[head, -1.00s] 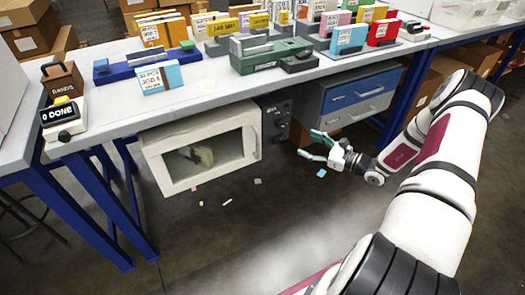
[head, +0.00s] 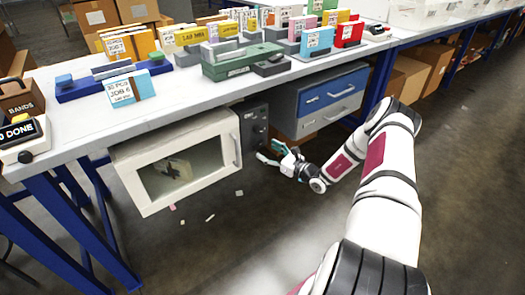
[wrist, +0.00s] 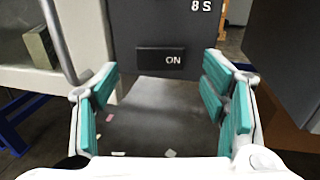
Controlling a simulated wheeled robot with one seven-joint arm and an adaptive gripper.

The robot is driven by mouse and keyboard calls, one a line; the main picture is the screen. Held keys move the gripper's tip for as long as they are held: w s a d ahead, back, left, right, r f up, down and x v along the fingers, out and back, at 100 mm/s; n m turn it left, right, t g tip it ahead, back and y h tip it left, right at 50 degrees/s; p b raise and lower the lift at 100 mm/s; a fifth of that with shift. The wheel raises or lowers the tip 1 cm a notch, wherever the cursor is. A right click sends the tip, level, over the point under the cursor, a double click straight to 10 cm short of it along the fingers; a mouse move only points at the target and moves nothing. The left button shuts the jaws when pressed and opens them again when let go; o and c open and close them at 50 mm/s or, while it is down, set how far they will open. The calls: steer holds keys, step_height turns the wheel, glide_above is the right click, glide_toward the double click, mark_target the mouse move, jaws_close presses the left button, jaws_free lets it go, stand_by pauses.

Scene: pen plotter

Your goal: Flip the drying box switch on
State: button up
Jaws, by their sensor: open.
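The drying box (head: 190,125) is a cream cabinet with a window door and a grey bar handle, hung under the bench. Its dark control panel (head: 254,124) is on its right side. In the wrist view the panel (wrist: 185,22) shows a black switch (wrist: 160,61) marked ON, with "8 S" above it. My gripper (head: 271,153) is open and empty, just in front of the panel's lower part. In the wrist view its teal-padded fingers (wrist: 163,98) stand wide apart on either side, below the switch. No contact with the switch shows.
The box's door handle (wrist: 62,42) is close to my left finger. A blue and grey drawer unit (head: 325,100) stands right of the panel. The bench top (head: 190,92) is above. Paper scraps (head: 210,217) lie on the floor.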

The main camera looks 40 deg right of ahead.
mark_target(257, 146)
steer(key=shift+b+x, duration=0.3)
steer(key=shift+x, duration=1.35)
steer(key=c, duration=1.2)
steer(key=shift+o, duration=0.3)
steer(key=shift+a+r+m+h+p, duration=0.2)
steer(key=shift+m+h+p, duration=0.3)
steer(key=shift+p, duration=0.4)
steer(key=m+h+p, duration=0.1)
steer(key=h+p, duration=0.1)
steer(key=a+m+h+p, duration=0.1)
steer(key=h+p, duration=0.1)
steer(key=shift+t, duration=0.3)
steer(key=shift+a+f+m+h+p, duration=0.1)
steer(key=shift+m+h+p, duration=0.95)
steer(key=shift+h, duration=0.35)
